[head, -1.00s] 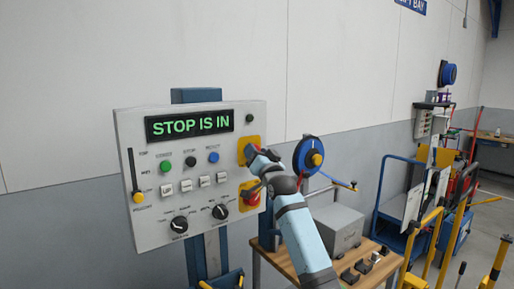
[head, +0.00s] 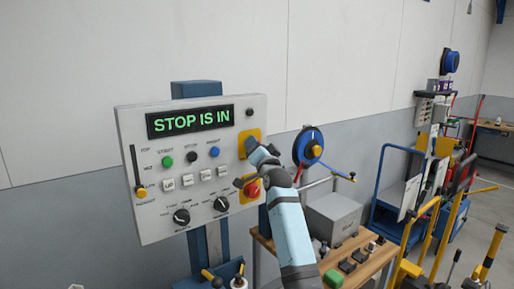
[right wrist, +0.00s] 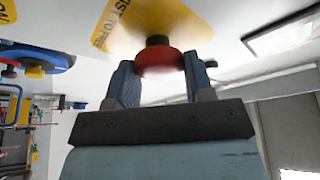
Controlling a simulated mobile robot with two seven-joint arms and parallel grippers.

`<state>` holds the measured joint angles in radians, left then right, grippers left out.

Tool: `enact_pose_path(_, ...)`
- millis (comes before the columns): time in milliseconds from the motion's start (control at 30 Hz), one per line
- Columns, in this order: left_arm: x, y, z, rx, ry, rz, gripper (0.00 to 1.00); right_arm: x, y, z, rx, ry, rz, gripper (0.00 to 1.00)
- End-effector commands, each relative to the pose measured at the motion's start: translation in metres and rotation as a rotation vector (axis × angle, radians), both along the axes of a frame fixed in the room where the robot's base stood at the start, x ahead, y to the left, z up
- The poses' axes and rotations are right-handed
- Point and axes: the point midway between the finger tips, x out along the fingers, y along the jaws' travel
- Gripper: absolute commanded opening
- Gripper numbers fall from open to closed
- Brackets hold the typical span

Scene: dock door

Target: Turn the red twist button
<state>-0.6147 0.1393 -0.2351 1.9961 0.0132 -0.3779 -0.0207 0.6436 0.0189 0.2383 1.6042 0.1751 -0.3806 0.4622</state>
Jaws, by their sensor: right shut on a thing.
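The red twist button (head: 252,190) sits on a yellow plate at the right side of the grey control panel (head: 150,225). The panel's display (head: 190,120) reads "STOP IS IN" in green letters. My right gripper (head: 252,170) is at the panel's right edge. In the right wrist view, the red button (right wrist: 159,63) on its dark stem is between the two fingers of my right gripper (right wrist: 158,75), which is shut on it. The fingers partly cover the button in the head view. My left gripper is not in view.
Yellow posts and a blue cart stand farther right.

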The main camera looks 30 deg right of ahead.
Motion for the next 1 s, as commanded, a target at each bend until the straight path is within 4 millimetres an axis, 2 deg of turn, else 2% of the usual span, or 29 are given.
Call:
enact_pose_path(33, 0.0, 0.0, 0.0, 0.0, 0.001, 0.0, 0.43, 0.0, 0.0, 0.001, 0.0, -0.001, 0.0, 0.52)
enact_pose_path(100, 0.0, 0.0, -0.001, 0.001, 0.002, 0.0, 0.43, 0.0, 0.0, 0.001, -0.001, -0.001, 0.0, 0.68)
enact_pose_path(133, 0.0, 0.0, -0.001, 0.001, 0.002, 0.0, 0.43, 0.0, 0.0, 0.001, 0.0, -0.001, 0.0, 0.72)
enact_pose_path(400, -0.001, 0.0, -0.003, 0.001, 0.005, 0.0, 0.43, -0.001, 0.0, 0.0, -0.001, -0.001, 0.0, 0.72)
enact_pose_path(533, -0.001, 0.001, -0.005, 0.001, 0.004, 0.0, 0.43, -0.009, 0.002, -0.004, 0.0, -0.002, -0.001, 0.72)
enact_pose_path(667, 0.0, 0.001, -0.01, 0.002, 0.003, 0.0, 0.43, -0.031, 0.005, -0.012, -0.001, -0.001, -0.001, 0.72)
enact_pose_path(1000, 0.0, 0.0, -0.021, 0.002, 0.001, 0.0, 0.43, -0.102, 0.018, -0.033, -0.001, -0.001, 0.0, 0.72)
